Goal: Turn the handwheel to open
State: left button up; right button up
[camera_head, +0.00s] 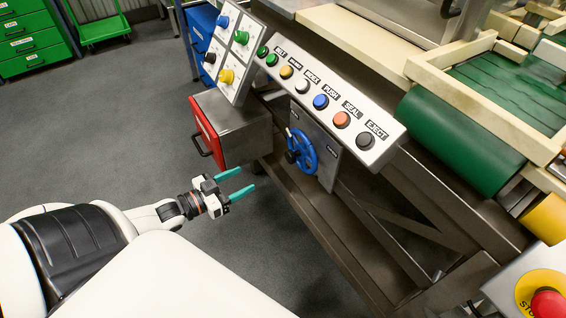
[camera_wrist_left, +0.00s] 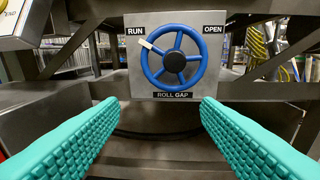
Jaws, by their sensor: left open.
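The blue handwheel (camera_head: 302,150) sits on a grey metal panel on the front of the machine, below the button console. In the left wrist view the handwheel (camera_wrist_left: 154,76) has a dark hub and a pale handle or mark at its upper left, toward the RUN label (camera_wrist_left: 136,31). The OPEN label (camera_wrist_left: 212,29) is at the upper right and ROLL GAP is below. My left gripper (camera_head: 243,183) has teal fingers, open and empty, pointing toward the wheel with a gap between. The fingers (camera_wrist_left: 160,125) frame the area below the wheel. My right gripper is not in view.
A sloped console (camera_head: 330,85) with several buttons is above the wheel. A panel of coloured knobs (camera_head: 229,50) and a red-fronted box (camera_head: 207,132) stand to the left. A green conveyor (camera_head: 462,135) is at the right. A red stop button (camera_head: 548,303) is at lower right. Floor is clear at left.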

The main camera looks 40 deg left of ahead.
aim_at(288, 159)
pick_arm(q)
jog(key=shift+m+h, duration=0.4)
jog(key=shift+h, duration=0.4)
jog(key=b+x, duration=0.1)
jog(key=x, duration=0.3)
jog(key=d+r+b+x, duration=0.1)
jog(key=x, duration=0.2)
jog(key=r+b+x, duration=0.1)
jog(key=x, duration=0.3)
jog(key=shift+w+d+r, duration=0.1)
jog(key=shift+d+r, duration=0.15)
jog(key=shift+w+d+b, duration=0.3)
jog(key=shift+w+b, duration=0.05)
jog(key=shift+w, duration=0.3)
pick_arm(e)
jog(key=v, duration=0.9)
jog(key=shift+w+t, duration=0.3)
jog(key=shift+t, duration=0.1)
pick_arm(q)
jog(key=shift+c, duration=0.2)
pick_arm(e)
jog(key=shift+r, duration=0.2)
pick_arm(q)
grip_shut()
